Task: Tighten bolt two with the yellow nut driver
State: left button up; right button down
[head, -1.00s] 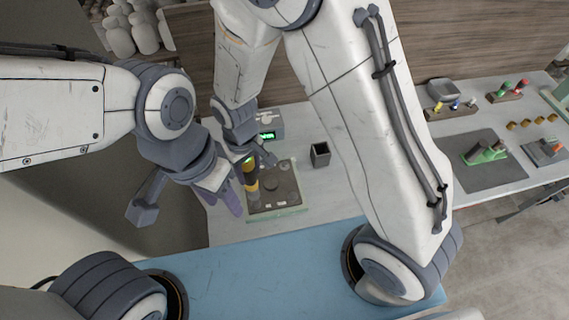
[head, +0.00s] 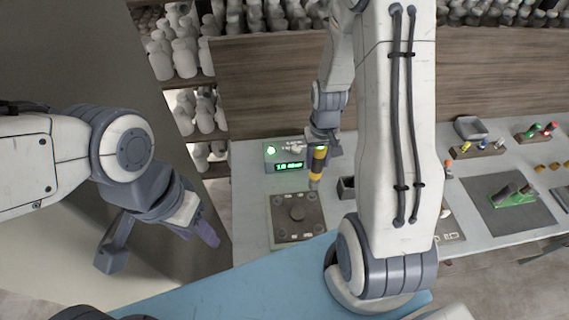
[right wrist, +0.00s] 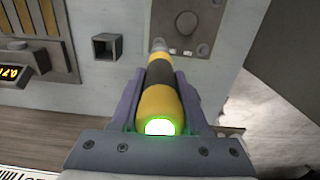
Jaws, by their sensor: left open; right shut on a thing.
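The yellow nut driver (head: 318,166), banded yellow and black, is held in my right gripper (head: 322,140). In the head view it hangs near-upright, its tip by the back right corner of the dark bolt plate (head: 282,232). In the right wrist view the driver (right wrist: 160,100) points away over the plate (right wrist: 205,50), with its near end glowing green. I cannot tell whether the tip touches anything. The plate carries a large round knob and small round bolts; which is bolt two I cannot tell. My left gripper (head: 158,246) is open and empty, left of the plate.
A grey box with a lit green display (head: 289,167) and a green lamp stands behind the plate. A dark square cup (head: 346,188) is to its right. A green part on a dark mat (head: 485,190) and several racks lie further right.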

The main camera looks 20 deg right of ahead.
jog(key=shift+d, duration=0.35)
jog(key=shift+w+a, duration=0.1)
jog(key=shift+a, duration=0.05)
jog(key=shift+w+f+b, duration=0.1)
jog(key=shift+f+b, duration=2.1)
jog(key=shift+f, duration=0.6)
